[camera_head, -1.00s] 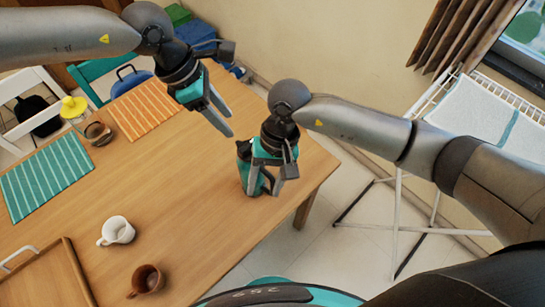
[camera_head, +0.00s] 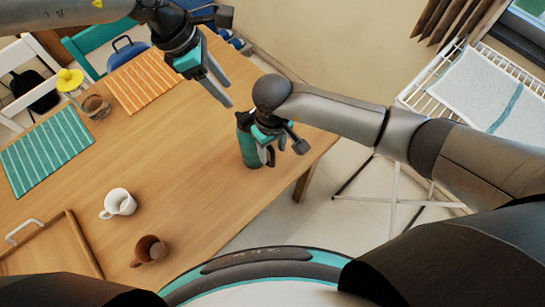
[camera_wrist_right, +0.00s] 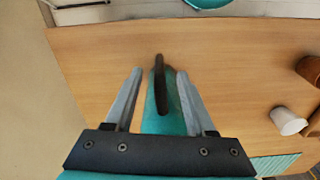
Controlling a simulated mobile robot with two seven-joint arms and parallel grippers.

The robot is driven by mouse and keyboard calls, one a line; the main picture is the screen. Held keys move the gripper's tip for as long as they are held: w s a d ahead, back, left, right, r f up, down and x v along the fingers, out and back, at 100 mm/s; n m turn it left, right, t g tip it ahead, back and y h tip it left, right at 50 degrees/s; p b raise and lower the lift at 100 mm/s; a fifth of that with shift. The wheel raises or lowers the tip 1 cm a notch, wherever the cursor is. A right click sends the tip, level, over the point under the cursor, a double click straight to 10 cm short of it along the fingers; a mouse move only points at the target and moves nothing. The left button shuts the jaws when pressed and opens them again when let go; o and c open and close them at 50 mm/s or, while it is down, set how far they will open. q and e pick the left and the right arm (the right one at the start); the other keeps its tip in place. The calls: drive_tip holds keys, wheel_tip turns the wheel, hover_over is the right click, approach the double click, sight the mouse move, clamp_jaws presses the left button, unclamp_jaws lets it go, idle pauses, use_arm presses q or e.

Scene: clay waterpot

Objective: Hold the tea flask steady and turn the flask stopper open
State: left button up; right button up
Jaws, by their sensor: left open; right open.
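The teal tea flask (camera_head: 249,150) stands upright near the table's right edge, its dark top (camera_head: 243,119) partly showing beside my right gripper. My right gripper (camera_head: 284,149) is open, just to the right of the flask's upper part and overlapping it in the head view. In the right wrist view the flask (camera_wrist_right: 163,124) and a dark narrow part of it (camera_wrist_right: 159,82) lie between the spread fingers of my right gripper (camera_wrist_right: 160,73); contact cannot be told. My left gripper (camera_head: 226,93) is open and empty, above the table behind the flask.
A white mug (camera_head: 120,202), a brown mug (camera_head: 150,249) and a wooden tray (camera_head: 60,250) are on the table (camera_head: 190,160). Striped placemats, a glass cup (camera_head: 96,106) and a yellow-topped item lie further left. A drying rack (camera_head: 420,95) stands right.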

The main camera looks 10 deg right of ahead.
sight(273, 160)
wheel_tip(273, 160, down, 6)
drive_tip(key=shift+f, duration=0.25)
drive_tip(key=shift+c, duration=0.2)
clamp_jaws()
idle(0.4)
idle(1.0)
